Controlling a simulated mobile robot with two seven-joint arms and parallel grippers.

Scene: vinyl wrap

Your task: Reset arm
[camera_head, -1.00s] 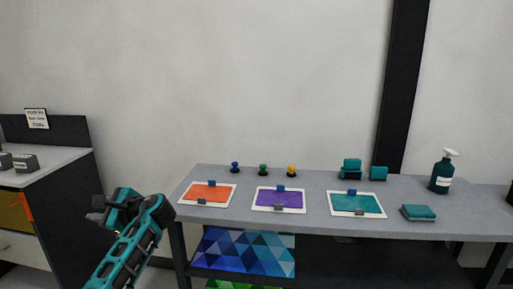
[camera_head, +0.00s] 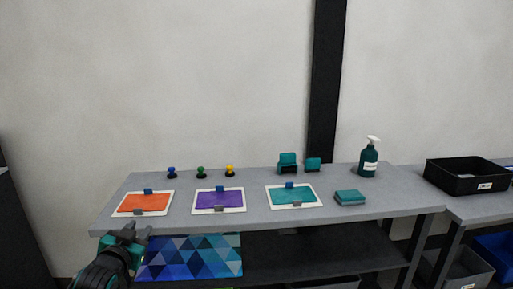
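My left gripper (camera_head: 128,236) shows at the lower left in the head view, in front of the grey table's (camera_head: 260,211) front edge, near its left end. Its dark fingers point up and away from me, and I see nothing in them. The finger gap is too small and dark to tell open from shut. My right gripper is out of view.
Orange (camera_head: 143,203), purple (camera_head: 219,200) and teal (camera_head: 292,196) panels lie on the table. A teal pad (camera_head: 349,198) lies right. A black bin (camera_head: 466,177) stands farther right.

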